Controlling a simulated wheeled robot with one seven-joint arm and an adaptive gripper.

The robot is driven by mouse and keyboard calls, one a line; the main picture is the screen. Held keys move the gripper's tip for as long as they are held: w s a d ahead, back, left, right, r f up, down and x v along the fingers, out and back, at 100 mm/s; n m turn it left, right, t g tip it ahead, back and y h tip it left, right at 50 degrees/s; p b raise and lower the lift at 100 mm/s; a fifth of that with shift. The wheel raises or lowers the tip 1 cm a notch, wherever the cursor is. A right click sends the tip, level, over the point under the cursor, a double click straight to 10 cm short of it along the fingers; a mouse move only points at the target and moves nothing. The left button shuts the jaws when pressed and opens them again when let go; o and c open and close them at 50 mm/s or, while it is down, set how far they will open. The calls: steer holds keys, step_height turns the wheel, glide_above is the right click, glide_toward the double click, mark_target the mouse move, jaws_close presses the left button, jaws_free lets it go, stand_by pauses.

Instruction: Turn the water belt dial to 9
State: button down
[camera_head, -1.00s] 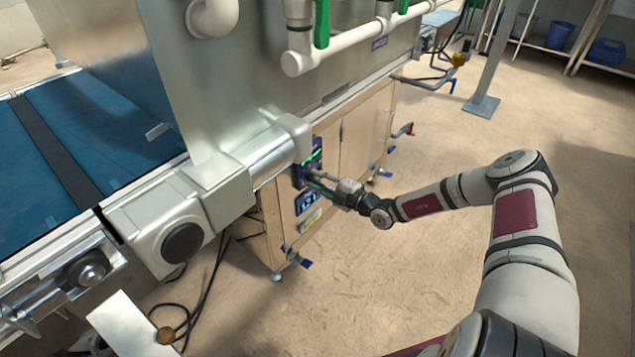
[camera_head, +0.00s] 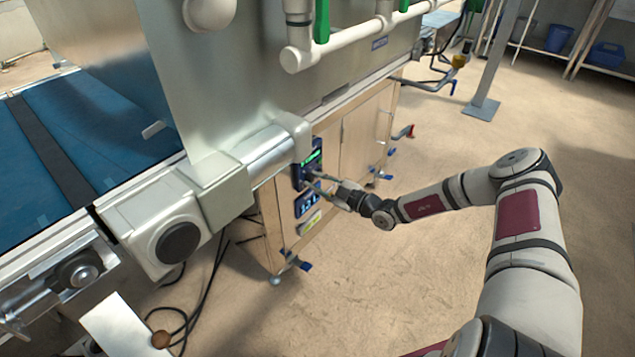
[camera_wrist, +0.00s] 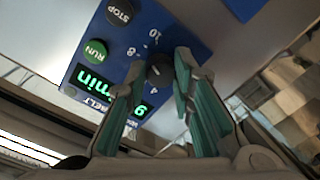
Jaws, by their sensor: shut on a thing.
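The dial (camera_wrist: 158,72) is a black knob on a blue control panel (camera_wrist: 178,30), with printed numbers around it; 10, 8 and 4 can be read. In the wrist view, my gripper (camera_wrist: 160,68) has its teal fingers on either side of the knob and is shut on it. A green-lit display (camera_wrist: 92,82) shows "min" and a 9-like digit, partly covered by a finger. In the head view, the panel (camera_head: 308,158) is on the machine's side and my gripper (camera_head: 313,180) reaches it from the right. The dial is too small to read there.
A black STOP button (camera_wrist: 121,11) and a green RUN button (camera_wrist: 95,51) sit close beside the dial. A second panel with a lit display (camera_head: 307,203) is just below. White pipes (camera_head: 340,48) run above. The floor (camera_head: 400,280) to the right is open.

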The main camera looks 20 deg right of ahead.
stand_by(0.3)
steer(key=c, duration=1.4)
jaws_free()
steer(key=shift+o, duration=0.2)
steer(key=v, duration=1.2)
steer(key=shift+f, duration=0.1)
